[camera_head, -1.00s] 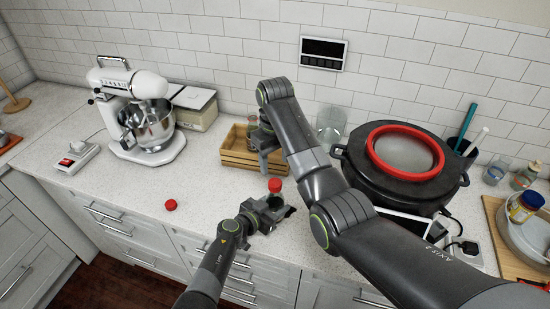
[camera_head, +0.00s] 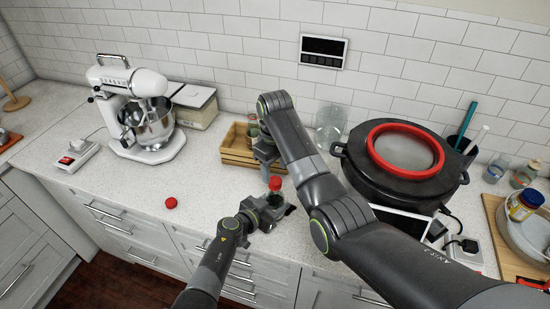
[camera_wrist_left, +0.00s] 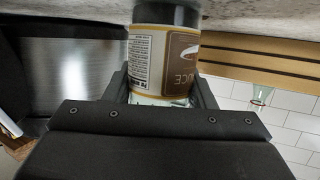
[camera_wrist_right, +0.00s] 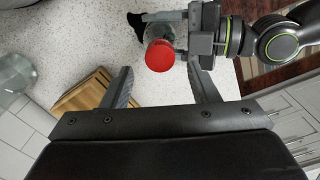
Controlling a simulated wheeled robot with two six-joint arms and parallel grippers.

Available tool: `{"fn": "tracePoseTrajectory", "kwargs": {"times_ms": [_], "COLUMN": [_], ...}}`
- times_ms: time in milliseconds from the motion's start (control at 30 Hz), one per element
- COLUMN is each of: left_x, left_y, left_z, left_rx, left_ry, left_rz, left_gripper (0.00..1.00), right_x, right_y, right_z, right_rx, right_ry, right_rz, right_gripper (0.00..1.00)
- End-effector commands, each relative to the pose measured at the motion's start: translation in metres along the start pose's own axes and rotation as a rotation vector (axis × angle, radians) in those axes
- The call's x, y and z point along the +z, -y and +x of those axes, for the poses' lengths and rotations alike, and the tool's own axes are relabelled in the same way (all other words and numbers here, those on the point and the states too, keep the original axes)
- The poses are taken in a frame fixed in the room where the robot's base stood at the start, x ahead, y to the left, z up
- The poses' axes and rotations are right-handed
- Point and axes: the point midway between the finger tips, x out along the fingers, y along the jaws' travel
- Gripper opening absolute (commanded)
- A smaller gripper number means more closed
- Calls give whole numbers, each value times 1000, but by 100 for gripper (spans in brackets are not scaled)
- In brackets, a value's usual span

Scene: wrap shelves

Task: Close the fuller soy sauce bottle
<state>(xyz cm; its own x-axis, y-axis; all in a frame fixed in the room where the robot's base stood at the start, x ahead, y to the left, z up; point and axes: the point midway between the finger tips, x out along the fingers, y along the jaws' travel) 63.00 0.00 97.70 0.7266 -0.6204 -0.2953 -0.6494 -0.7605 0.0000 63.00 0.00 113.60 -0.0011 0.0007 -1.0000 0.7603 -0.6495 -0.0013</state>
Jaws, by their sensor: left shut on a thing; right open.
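A soy sauce bottle with a red cap on top (camera_head: 275,184) is upright at the counter's front. My left gripper (camera_head: 270,211) is shut around it. In the left wrist view the bottle (camera_wrist_left: 163,60) shows a brown and white label and dark contents, inverted in the picture. My right gripper (camera_head: 268,168) is open, just above and behind the bottle. In the right wrist view the red cap (camera_wrist_right: 160,56) lies between the open fingers (camera_wrist_right: 163,82), apart from both. Whether the cap is seated is unclear. Another red cap (camera_head: 171,203) lies on the counter to the left.
A wooden crate (camera_head: 236,160) stands behind the bottle, with a bottle (camera_head: 252,131) partly hidden by my right arm. A white mixer (camera_head: 150,150) is at the left and a dark pot with a red ring (camera_head: 405,188) at the right.

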Motion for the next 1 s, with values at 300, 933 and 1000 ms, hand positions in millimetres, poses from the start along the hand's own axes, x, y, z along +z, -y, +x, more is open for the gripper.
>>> {"fn": "tracePoseTrajectory", "kwargs": {"times_ms": [300, 933, 1000], "left_x": [2, 2, 2], "left_y": [0, 0, 0], "left_z": [0, 0, 0], "left_rx": [1, 1, 1], "left_ry": [3, 3, 3], "left_rz": [-1, -1, -1], "left_gripper": [0, 0, 0], "right_x": [0, 0, 0], "right_y": [0, 0, 0], "right_z": [38, 42, 42], "right_rx": [0, 1, 1], "right_ry": [2, 0, 0], "right_rz": [0, 0, 0], "right_gripper": [54, 19, 10]}}
